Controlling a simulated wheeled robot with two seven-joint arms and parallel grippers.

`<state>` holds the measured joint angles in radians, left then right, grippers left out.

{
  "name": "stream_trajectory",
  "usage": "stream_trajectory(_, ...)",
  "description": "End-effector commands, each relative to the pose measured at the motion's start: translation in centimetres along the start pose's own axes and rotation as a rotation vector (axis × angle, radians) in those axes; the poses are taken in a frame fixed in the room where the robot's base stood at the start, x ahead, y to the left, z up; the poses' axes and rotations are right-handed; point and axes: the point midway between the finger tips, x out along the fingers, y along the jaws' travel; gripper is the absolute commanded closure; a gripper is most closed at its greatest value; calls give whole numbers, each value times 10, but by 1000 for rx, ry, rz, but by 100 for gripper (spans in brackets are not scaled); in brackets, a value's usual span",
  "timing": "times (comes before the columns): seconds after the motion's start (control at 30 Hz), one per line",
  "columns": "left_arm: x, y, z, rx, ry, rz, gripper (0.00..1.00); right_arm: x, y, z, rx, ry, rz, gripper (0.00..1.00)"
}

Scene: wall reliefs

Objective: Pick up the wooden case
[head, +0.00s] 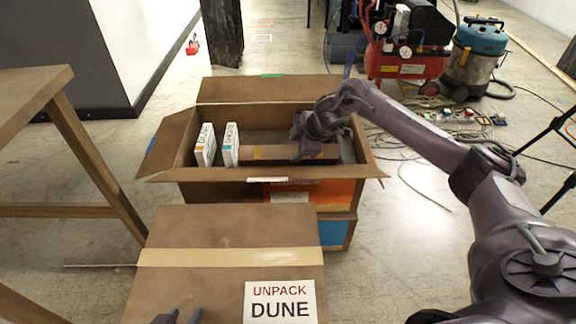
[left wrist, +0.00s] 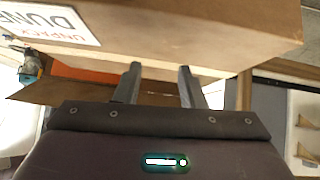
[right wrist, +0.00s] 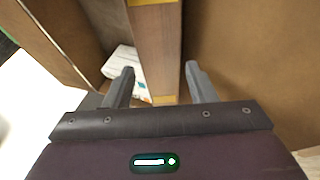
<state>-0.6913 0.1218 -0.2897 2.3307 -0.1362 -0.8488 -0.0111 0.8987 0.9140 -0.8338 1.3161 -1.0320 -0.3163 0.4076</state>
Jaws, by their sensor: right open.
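The wooden case (head: 281,153) is a long brown block with yellow bands, lying inside an open cardboard box (head: 200,175). My right gripper (head: 302,150) reaches down into the box over the right part of the case. In the right wrist view, the case (right wrist: 156,50) runs between the two spread fingers of my right gripper (right wrist: 159,72), with gaps on both sides. Part of the case is hidden by my gripper in the head view. My left gripper (head: 180,318) is open and empty at the bottom edge, by a closed carton (head: 220,225).
Two white book-like boxes (head: 205,146) (head: 231,145) stand in the box left of the case. The closed carton carries an UNPACK DUNE label (head: 279,303). A wooden table (head: 35,90) stands at left. A red compressor (head: 405,65) and cables are behind at right.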

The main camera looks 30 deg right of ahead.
Motion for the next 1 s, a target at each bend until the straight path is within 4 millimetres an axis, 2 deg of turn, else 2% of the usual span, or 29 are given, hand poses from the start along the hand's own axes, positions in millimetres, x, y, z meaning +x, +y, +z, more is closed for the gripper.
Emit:
stream_trajectory(0.3,-7,-6,-70,13,306,-14,64,23,-1,0,1,1,0,49)
stream_trajectory(0.5,-17,-8,-99,19,442,-18,64,33,-1,0,0,2,1,49)
stream_trajectory(0.63,-20,-8,-106,20,475,-19,64,35,0,0,-1,1,2,49)
stream_trajectory(0.87,-20,-8,-107,20,476,-19,64,34,0,0,-1,1,1,50)
stream_trajectory(1.0,-20,-8,-107,20,476,-19,64,34,0,0,-1,1,1,69)
